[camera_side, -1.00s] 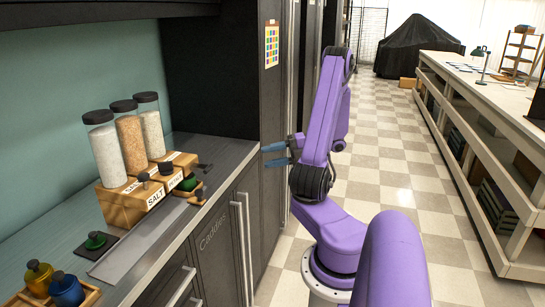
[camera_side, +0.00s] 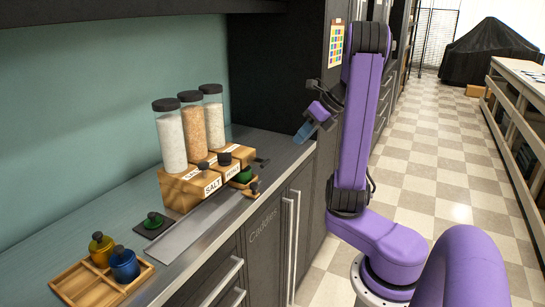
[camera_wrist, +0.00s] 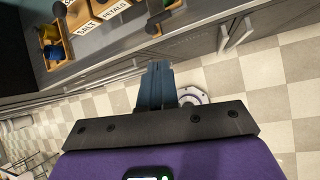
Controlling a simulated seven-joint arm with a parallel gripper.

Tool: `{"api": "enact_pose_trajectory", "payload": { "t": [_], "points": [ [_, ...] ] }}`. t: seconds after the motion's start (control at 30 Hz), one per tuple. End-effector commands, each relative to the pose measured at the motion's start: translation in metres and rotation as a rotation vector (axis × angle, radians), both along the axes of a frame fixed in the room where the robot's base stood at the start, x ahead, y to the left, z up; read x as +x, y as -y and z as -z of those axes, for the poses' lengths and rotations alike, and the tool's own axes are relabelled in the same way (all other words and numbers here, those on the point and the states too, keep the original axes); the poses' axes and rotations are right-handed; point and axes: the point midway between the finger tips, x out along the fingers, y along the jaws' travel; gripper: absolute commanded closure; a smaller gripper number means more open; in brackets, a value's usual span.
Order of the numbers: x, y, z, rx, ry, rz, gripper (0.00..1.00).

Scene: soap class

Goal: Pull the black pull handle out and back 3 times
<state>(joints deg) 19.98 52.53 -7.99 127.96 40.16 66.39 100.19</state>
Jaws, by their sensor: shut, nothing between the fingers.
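A wooden dispenser block (camera_side: 183,190) with SALT and PETALS labels stands on the counter. It carries three clear tubes (camera_side: 193,130) with black caps. Small black knobs (camera_side: 225,159) stick up from its front, and another dark handle (camera_side: 254,188) stands on a wooden piece at its right end, by the counter edge. I cannot tell for sure which is the pull handle. In the wrist view a black handle (camera_wrist: 155,23) shows at the top. My gripper (camera_side: 300,137) is shut and empty, apart from the dispenser, right of it and above the counter edge. Its blue fingers also show in the wrist view (camera_wrist: 156,68).
A green-knobbed piece (camera_side: 243,174) sits in the dispenser's right bay. Another green stamp (camera_side: 153,220) is on a black mat. A wooden tray (camera_side: 78,285) holds yellow and blue stamps. A metal strip (camera_side: 190,228) runs along the front. A dark tall cabinet (camera_side: 275,70) stands behind.

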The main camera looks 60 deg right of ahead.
Motion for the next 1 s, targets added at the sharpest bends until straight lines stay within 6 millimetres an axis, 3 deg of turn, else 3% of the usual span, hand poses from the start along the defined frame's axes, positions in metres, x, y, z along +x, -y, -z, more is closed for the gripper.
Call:
{"api": "enact_pose_trajectory", "payload": {
  "t": [0.2, 0.37, 0.53, 1.0],
  "points": [
    [0.011, -0.014, -0.032, -0.255, 0.002, -0.097, 1.00],
    [0.014, -0.017, -0.035, -0.298, 0.003, -0.113, 1.00],
    [0.024, -0.017, -0.018, -0.292, 0.002, -0.113, 1.00],
    [0.070, -0.018, 0.051, -0.289, -0.001, -0.114, 1.00]
  ]
}}
